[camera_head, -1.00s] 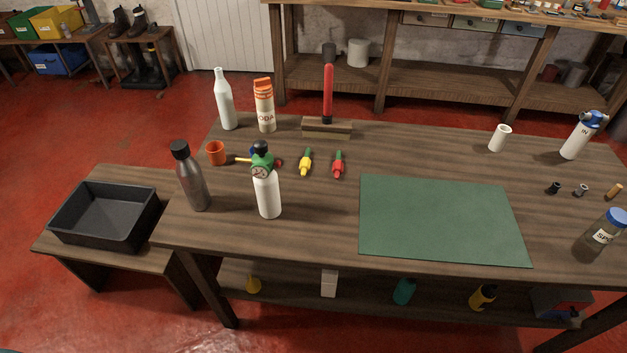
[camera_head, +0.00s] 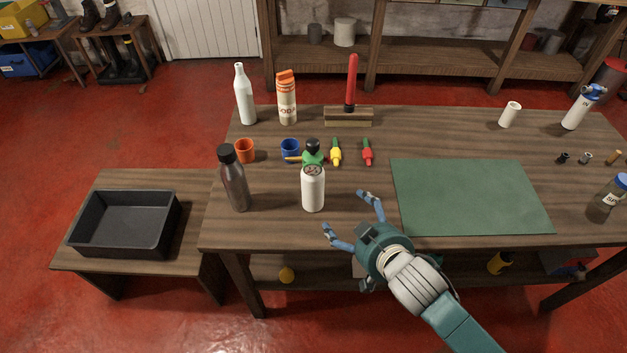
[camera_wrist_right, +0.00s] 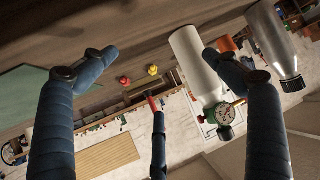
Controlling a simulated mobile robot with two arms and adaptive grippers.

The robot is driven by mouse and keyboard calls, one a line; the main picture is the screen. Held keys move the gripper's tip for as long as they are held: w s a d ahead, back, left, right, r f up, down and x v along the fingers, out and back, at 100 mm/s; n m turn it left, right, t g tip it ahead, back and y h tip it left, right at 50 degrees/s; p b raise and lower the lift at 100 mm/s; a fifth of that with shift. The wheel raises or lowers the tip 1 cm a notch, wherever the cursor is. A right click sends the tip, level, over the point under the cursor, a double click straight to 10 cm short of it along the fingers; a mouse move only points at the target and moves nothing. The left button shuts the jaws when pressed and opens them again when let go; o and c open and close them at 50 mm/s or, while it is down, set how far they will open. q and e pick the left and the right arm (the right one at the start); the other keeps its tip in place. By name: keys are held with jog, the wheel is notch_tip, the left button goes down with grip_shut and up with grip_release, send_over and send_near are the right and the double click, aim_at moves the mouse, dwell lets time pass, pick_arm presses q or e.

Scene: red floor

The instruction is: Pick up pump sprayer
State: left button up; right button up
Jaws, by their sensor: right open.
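A white bottle with a round gauge, green fitting and black top (camera_head: 313,190) stands upright near the table's front edge. A white bottle with a blue head (camera_head: 576,112) stands at the far right; I cannot tell for sure which is the pump sprayer. My right gripper (camera_head: 346,211) is open and empty, just right of the gauge bottle, with its fingers apart from it. In the right wrist view the gauge bottle (camera_wrist_right: 192,62) shows beyond the spread fingers (camera_wrist_right: 158,58). My left gripper is not in view.
A grey bottle (camera_head: 235,182) stands left of the gauge bottle. Behind are an orange cup (camera_head: 244,151), a blue cup (camera_head: 290,148), and yellow (camera_head: 336,154) and red (camera_head: 367,154) items. A bare green mat (camera_head: 470,195) lies right. A black tray (camera_head: 125,222) sits on the side bench.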

aim_at(322, 186)
jog(key=w+a, duration=0.2)
jog(key=w+a+r+n+y, duration=0.1)
jog(key=w+a, duration=0.1)
jog(key=w+a+r+t+y, duration=0.1)
jog(key=w, duration=0.1)
jog(key=shift+w+a+r+p, duration=0.15)
jog(key=shift+w+a+p, duration=0.1)
jog(key=shift+a+p, duration=0.15)
jog(key=shift+x, duration=3.1)
jog(key=shift+s, duration=0.1)
jog(key=shift+r, duration=0.1)
jog(key=c, duration=1.6)
